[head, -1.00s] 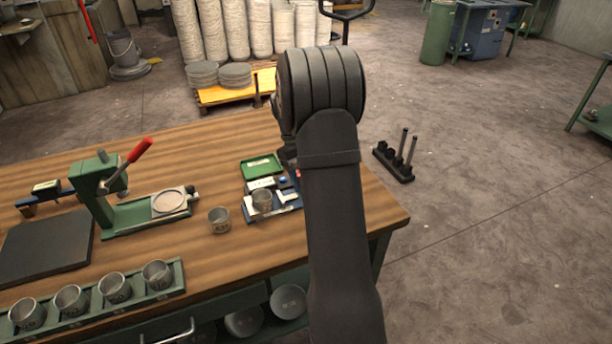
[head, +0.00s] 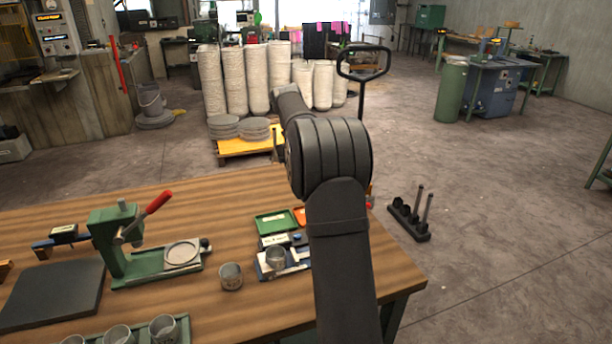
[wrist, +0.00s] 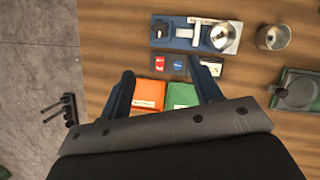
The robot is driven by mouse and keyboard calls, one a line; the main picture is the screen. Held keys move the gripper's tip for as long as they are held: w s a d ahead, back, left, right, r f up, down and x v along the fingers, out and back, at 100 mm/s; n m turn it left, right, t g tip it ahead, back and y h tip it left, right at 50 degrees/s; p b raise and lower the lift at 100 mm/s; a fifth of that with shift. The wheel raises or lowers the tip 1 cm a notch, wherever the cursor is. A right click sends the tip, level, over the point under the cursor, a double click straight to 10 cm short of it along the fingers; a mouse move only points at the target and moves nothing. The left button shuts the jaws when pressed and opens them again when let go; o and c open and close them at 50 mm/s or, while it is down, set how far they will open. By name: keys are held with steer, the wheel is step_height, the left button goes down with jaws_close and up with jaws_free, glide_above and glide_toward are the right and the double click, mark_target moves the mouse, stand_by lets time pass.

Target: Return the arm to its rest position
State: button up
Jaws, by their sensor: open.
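My gripper (wrist: 162,98) shows in the wrist view with its two fingers spread wide and nothing between them. It hangs above the wooden bench, with an orange tray (wrist: 149,95) and a green tray (wrist: 182,96) below and between the fingers. In the head view my arm (head: 340,230) rises from the bottom and bends over the bench's right end; the gripper itself is hidden behind it there.
The wooden bench (head: 165,205) carries a green press with a red handle (head: 125,240), a loose metal cup (head: 231,276), a cup on a blue gauge stand (head: 275,257) and a rack of cups (head: 120,333). A black peg stand (head: 410,222) is on the floor at right.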

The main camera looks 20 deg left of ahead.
steer(key=shift+a+r, duration=0.15)
steer(key=shift+r, duration=0.2)
stand_by(0.3)
steer(key=x, duration=1.7)
steer(key=shift+f, duration=0.25)
steer(key=shift+w+r, duration=0.1)
steer(key=shift+r, duration=0.05)
